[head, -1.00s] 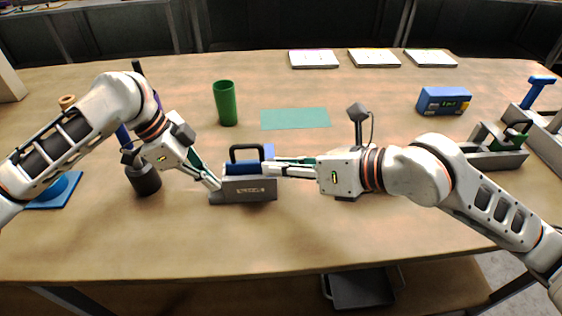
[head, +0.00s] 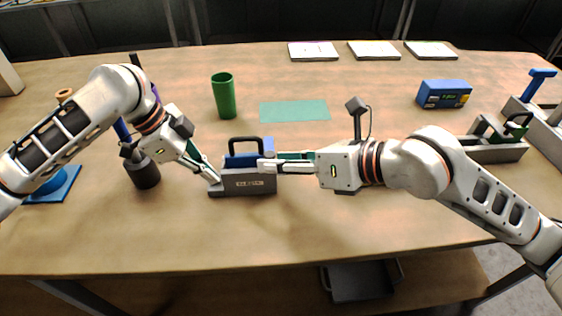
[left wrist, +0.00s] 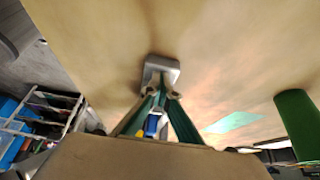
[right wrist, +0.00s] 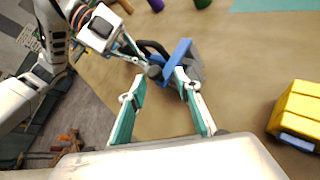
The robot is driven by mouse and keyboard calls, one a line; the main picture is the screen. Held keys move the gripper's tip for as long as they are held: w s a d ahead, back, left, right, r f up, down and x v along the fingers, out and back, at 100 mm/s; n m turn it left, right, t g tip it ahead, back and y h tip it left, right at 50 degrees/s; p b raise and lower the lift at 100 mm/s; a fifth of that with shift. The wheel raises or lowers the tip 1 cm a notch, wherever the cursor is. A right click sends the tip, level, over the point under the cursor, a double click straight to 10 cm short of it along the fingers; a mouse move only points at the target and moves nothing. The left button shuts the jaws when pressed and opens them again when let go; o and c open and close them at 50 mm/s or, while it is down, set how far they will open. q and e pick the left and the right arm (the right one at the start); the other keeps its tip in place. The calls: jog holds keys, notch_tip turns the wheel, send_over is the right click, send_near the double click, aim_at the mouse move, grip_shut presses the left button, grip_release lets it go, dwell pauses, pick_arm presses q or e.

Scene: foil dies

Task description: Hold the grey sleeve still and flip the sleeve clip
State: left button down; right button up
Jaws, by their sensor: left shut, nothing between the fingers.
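The grey sleeve (head: 250,183), a labelled block, lies on the table at the middle. A blue clip (head: 243,161) with a black handle (head: 232,143) is on its top. The blue part also shows in the right wrist view (right wrist: 180,52). My left gripper (head: 216,180) is shut and empty, its tips at the sleeve's left end. The sleeve's end shows past these tips in the left wrist view (left wrist: 165,66). My right gripper (head: 268,162) has its tips at the clip's right end. Its fingers are apart in the right wrist view (right wrist: 157,84), with the blue part near one tip.
A dark round base (head: 144,173) stands left of the sleeve. A green cup (head: 224,97) and a flat green mat (head: 294,111) are behind it. A blue box (head: 443,94) and grey fixtures (head: 495,151) are at the right. The table front is clear.

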pick_arm(q)
jog(key=shift+s+f, duration=0.1)
jog(key=shift+f, duration=0.25)
pick_arm(e)
notch_tip(320, 180, up, 10)
jog(key=shift+f, duration=0.25)
pick_arm(q)
jog(key=shift+r, duration=0.1)
pick_arm(e)
jog(key=shift+s+r, duration=0.1)
